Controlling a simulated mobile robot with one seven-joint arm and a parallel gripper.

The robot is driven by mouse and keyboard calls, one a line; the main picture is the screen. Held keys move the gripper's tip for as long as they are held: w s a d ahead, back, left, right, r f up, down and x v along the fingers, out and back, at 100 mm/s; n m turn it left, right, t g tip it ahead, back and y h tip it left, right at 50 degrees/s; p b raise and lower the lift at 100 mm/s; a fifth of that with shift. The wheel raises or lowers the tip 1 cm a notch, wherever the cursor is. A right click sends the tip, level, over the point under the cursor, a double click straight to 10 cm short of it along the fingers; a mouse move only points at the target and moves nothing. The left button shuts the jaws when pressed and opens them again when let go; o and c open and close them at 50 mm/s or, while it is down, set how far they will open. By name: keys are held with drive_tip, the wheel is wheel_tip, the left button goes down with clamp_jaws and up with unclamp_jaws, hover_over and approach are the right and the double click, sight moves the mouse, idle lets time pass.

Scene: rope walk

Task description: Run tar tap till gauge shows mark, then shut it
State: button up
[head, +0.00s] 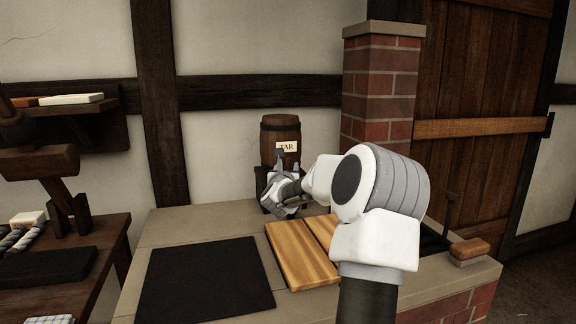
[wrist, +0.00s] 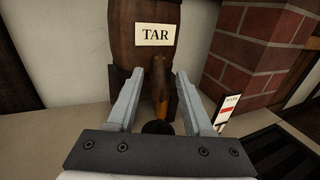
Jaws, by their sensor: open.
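A dark wooden barrel (head: 281,132) with a TAR label stands at the back of the stone-topped bench; it also fills the upper part of the wrist view (wrist: 124,30). Its brown wooden tap (wrist: 160,65) sticks out below the label. My gripper (wrist: 158,74) is open, with one finger on either side of the tap area; I cannot tell whether either touches it. An orange-brown strip (wrist: 158,96) shows below the tap, between the fingers; whether it is tap or tar is unclear. A white gauge card (wrist: 229,108) with a red mark stands right of the fingers, partly hidden.
A wooden slatted board (head: 303,258) and a dark mat (head: 207,280) lie on the bench. A brick pillar (head: 380,85) rises behind to the right. A dark round thing (wrist: 157,127) sits beneath the tap. A side table (head: 70,262) stands at left.

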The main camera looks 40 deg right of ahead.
sight(288, 161)
drive_tip(key=shift+x, duration=2.15)
clamp_jaws()
drive_tip(key=shift+a, duration=0.1)
drive_tip(key=shift+r, duration=0.15)
